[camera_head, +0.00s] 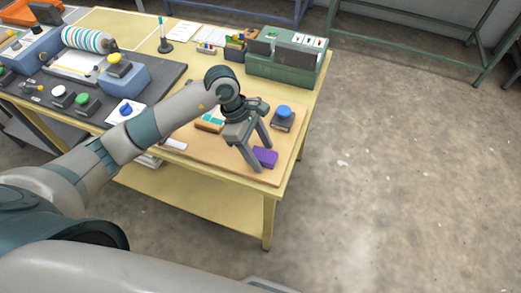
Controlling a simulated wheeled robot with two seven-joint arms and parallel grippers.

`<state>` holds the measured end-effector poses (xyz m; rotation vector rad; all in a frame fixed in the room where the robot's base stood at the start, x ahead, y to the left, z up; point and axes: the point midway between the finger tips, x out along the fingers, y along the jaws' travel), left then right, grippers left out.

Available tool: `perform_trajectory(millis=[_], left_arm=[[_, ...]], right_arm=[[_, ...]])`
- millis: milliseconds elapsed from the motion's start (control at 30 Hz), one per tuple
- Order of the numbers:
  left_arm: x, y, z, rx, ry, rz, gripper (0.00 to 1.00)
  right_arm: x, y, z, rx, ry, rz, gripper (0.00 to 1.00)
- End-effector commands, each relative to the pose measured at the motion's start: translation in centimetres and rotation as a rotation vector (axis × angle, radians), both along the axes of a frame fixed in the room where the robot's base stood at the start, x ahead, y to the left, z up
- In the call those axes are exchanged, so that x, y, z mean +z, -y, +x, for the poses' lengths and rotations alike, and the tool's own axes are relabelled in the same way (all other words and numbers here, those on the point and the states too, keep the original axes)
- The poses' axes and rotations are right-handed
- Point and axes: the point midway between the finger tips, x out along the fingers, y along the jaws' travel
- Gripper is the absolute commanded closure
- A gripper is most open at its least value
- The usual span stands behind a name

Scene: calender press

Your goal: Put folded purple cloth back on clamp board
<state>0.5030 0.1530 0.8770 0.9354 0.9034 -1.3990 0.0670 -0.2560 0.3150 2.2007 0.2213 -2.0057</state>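The folded purple cloth (267,158) is a small purple block near the front right corner of a tan board (205,164), which I take for the clamp board. My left gripper (263,157) points down over that corner, its two fingers spread. In the picture the cloth shows between and just beyond the fingertips. I cannot tell whether they touch it or hover above it. My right gripper is not in view.
A block with a blue knob (283,117) and a block with a teal top (210,122) stand close on the board. A green box (285,62) stands behind. A press with a striped roller (88,38) is at left. Floor right of the table is clear.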

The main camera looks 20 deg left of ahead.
Motion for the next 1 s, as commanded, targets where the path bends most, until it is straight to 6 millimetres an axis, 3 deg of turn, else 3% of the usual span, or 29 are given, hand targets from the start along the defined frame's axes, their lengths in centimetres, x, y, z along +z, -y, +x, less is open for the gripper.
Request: perform_trajectory(millis=[300,367,667,800,1000], left_arm=[[0.5,0.0,0.0,0.0,-0.001,-0.001,0.43],[0.7,-0.3,0.1,0.001,0.003,0.001,0.43],[4.8,-2.1,0.2,0.0,0.004,0.001,0.43],[6.9,-2.9,0.2,0.001,0.004,0.0,0.43],[9.4,-3.9,0.2,0.0,0.003,0.001,0.43]], right_arm=[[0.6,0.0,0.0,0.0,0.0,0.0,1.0],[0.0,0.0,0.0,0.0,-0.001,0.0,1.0],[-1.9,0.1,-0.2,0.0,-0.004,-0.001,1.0],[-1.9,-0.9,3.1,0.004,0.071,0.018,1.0],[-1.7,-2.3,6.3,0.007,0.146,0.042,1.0]])
